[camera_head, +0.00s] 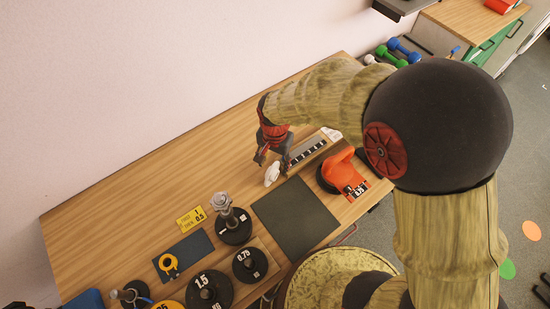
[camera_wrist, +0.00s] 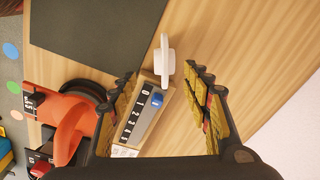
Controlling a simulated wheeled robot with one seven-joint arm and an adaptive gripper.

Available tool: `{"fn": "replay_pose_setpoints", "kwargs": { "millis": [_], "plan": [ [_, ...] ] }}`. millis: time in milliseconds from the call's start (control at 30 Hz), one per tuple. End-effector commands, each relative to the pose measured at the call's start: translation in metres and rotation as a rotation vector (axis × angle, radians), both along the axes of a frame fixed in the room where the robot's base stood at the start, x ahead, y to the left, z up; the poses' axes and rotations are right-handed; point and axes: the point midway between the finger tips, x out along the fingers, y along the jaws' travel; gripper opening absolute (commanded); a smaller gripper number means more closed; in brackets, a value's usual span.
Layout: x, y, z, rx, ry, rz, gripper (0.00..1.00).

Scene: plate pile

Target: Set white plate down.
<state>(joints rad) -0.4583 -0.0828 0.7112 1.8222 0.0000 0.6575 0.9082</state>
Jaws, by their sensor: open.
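The white plate (camera_head: 272,174) is a small disc with a hub. In the wrist view the white plate (camera_wrist: 164,60) appears nearly edge-on, at the upper end of a numbered strip (camera_wrist: 137,122). My gripper (camera_head: 272,157) is over the table by the plate. In the wrist view my gripper (camera_wrist: 162,74) is open, with one finger on each side of the plate and gaps on both sides. I cannot tell whether the plate touches the table or the strip.
A dark mat (camera_head: 296,218) lies beside the plate. An orange object (camera_head: 342,172) stands right of the strip. Black weight discs (camera_head: 209,291), a yellow card (camera_head: 191,217) and a blue-grey mat (camera_head: 184,252) are toward the front left. The wooden table (camera_head: 150,190) is clear at the back left.

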Motion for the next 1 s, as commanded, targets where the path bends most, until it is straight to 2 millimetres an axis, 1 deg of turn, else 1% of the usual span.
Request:
{"fn": "replay_pose_setpoints", "kwargs": {
  "millis": [33, 200, 400, 567, 833, 900, 1000],
  "plan": [
    [-0.003, 0.006, -0.011, -0.006, 0.014, -0.01, 0.48],
    [-0.006, 0.015, -0.032, -0.015, 0.032, -0.036, 0.48],
    [-0.006, 0.014, -0.054, -0.016, 0.032, -0.038, 0.48],
    [-0.005, 0.013, -0.064, -0.015, 0.032, -0.038, 0.48],
    [-0.002, 0.009, -0.101, -0.016, 0.032, -0.037, 0.48],
    [-0.002, 0.009, -0.106, -0.014, 0.031, -0.037, 0.48],
    [-0.001, 0.009, -0.107, -0.015, 0.03, -0.037, 0.48]
  ]
}}
